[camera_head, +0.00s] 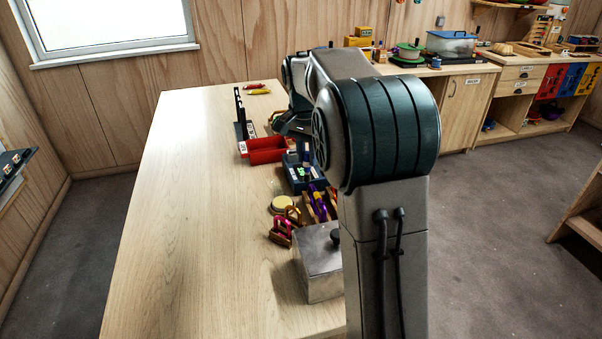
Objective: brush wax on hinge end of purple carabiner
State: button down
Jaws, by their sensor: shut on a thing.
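My gripper (292,124) is at the far right part of the long table, low behind my own arm. Only its dark upper part shows; its fingertips and what they hold are hidden. A purple piece (318,197), perhaps the purple carabiner, shows among yellow and orange pieces in a small wooden holder, nearer to me than my gripper. Its hinge end cannot be made out. A round pale yellow tin (282,203), perhaps the wax, stands left of the holder. I cannot make out a brush.
A red bin (262,151) and a dark blue tray (297,184) stand between gripper and holder. Red and orange carabiners (283,230) and a grey metal box (318,262) are nearer. The table's left side (190,210) is clear.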

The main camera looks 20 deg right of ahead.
jog(key=shift+w+a+f+p, duration=0.6)
jog(key=shift+a+f+p, duration=0.5)
jog(key=shift+f, duration=0.25)
jog(key=shift+w+a+f+p, duration=0.55)
jog(key=shift+a+f+p, duration=0.35)
jog(key=shift+f+p, duration=0.4)
jog(key=shift+w+a+f+p, duration=0.6)
jog(key=shift+a+f+p, duration=0.45)
jog(key=shift+f, duration=0.3)
jog(key=shift+f+b, duration=0.4)
jog(key=shift+f, duration=0.15)
notch_tip(320, 180, up, 7)
jog(key=p, duration=0.4)
dwell(0.6)
